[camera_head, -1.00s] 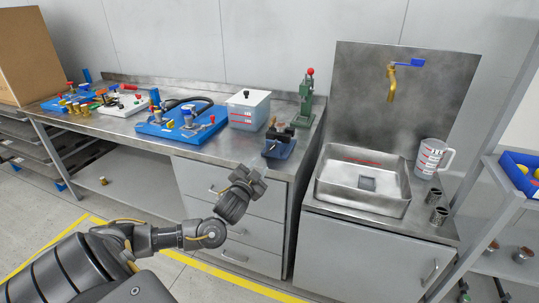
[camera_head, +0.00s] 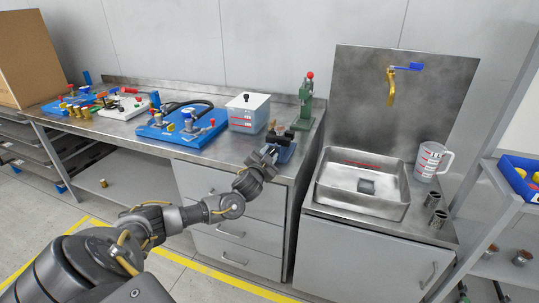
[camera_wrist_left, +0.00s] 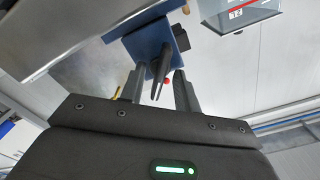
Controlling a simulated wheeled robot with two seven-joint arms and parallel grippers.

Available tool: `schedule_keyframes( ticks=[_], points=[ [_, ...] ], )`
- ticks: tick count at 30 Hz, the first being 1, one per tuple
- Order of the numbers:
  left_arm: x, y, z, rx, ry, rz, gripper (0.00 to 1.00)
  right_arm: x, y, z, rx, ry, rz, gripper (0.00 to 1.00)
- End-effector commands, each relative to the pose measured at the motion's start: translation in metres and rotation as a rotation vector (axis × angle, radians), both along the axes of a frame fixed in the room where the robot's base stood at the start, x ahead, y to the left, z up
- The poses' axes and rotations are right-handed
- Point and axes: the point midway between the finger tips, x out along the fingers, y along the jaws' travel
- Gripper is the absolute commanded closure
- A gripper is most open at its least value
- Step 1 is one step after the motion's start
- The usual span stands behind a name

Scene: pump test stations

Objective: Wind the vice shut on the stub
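The blue vice (camera_head: 284,152) stands at the right front corner of the long steel bench, partly hidden by my left gripper. My left gripper (camera_head: 265,156) reaches to the vice's front. In the left wrist view the vice body (camera_wrist_left: 152,42) lies just past the fingers. A dark, slim bar (camera_wrist_left: 160,70), apparently the vice handle, points back between the two fingertips (camera_wrist_left: 158,85). The fingers are apart, with gaps visible on both sides of the bar. A dark block shows beside the vice body. I cannot make out the stub. My right gripper is not in view.
A lidded clear tank (camera_head: 248,112) and a green press (camera_head: 305,105) stand behind the vice. A blue pump board (camera_head: 183,128) is to its left. A steel sink (camera_head: 362,185) is to the right, across a narrow gap. Drawers are below the bench.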

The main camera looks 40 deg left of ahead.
Motion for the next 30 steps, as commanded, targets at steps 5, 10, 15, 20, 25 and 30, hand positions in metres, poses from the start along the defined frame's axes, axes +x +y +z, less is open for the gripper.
schedule_keyframes(
  ticks=[5, 10, 15, 20, 25, 30],
  points=[
    [0.0009, -0.0003, -0.0004, 0.000, 0.001, -0.001, 0.68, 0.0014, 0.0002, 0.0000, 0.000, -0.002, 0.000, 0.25],
    [0.0008, -0.0002, -0.0005, 0.000, 0.001, -0.001, 0.80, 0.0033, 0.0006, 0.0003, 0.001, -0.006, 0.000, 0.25],
    [0.0007, -0.0003, -0.0005, 0.000, 0.001, -0.001, 1.00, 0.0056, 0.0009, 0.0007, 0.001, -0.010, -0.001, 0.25],
    [0.0007, -0.0005, -0.0002, 0.006, 0.004, 0.000, 1.00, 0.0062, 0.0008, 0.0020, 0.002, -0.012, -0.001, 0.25],
    [0.0006, -0.0007, -0.0007, 0.069, 0.026, -0.001, 1.00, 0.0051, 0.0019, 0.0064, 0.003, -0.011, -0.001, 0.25],
    [0.0006, -0.0005, -0.0011, 0.076, 0.027, -0.001, 1.00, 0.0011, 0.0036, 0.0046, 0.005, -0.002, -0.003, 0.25]
  ],
)
